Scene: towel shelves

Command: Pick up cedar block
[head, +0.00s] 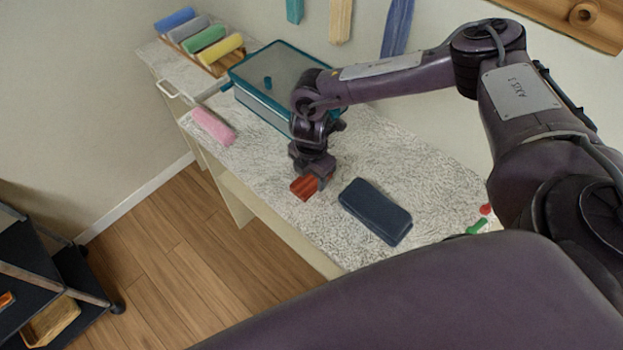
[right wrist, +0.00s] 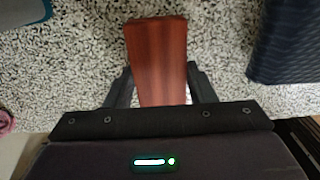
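The cedar block (head: 304,187) is a reddish-brown wooden block over the front edge area of the speckled white counter (head: 385,160). My right gripper (head: 319,178) points down at it and covers its back part in the head view. In the right wrist view the block (right wrist: 158,50) lies between the two dark fingers of the right gripper (right wrist: 160,72). Both fingertips meet its sides with no clear gap. I cannot tell whether the block touches the counter. My left gripper is not in view.
A dark blue padded case (head: 375,211) lies just right of the block. A teal-rimmed clear bin (head: 262,105) stands behind, and a pink roll (head: 213,126) lies to the left. Small red (head: 485,209) and green (head: 477,226) items lie at right. A dark cart (head: 50,285) stands lower left.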

